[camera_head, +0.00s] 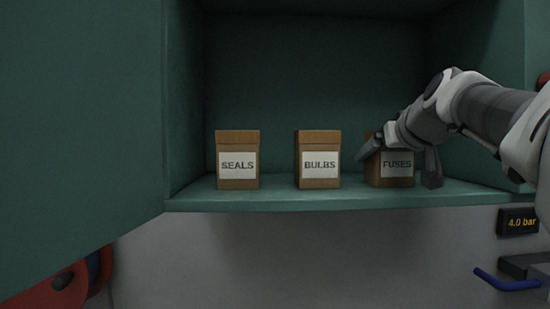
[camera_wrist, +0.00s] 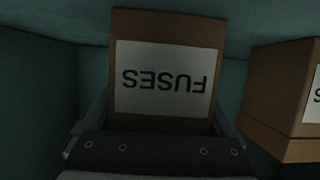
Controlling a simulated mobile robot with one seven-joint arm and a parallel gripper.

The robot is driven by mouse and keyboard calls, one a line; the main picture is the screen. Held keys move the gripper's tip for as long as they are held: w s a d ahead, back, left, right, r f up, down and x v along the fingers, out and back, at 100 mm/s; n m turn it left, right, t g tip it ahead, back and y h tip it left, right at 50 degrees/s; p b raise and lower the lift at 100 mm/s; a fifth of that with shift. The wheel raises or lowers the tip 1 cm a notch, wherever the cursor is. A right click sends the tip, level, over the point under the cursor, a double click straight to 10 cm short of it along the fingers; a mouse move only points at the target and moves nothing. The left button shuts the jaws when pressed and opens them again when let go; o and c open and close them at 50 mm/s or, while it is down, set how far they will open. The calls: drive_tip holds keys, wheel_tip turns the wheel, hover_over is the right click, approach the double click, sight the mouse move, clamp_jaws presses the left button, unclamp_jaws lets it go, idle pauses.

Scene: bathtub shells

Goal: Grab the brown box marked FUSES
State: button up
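The brown FUSES box (camera_head: 397,179) stands upright at the right end of the cabinet shelf, its white label facing out. My gripper (camera_head: 398,168) is open at this box, with one finger to the left of the label and the other just right of the box. The arm and gripper hide part of the box's top. In the wrist view the FUSES box (camera_wrist: 162,50) appears upside down and fills the space between the fingers (camera_wrist: 163,108). I cannot tell whether either finger touches it.
The brown BULBS box (camera_head: 319,160) stands left of the FUSES box, and the SEALS box (camera_head: 237,160) farther left. The green shelf (camera_head: 330,197) has free room between boxes. An open cabinet door (camera_head: 80,130) is at left; a blue lever (camera_head: 508,283) is below right.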

drive_tip(key=c, duration=0.5)
drive_tip(key=shift+r, duration=0.1)
drive_tip(key=shift+c, duration=0.4)
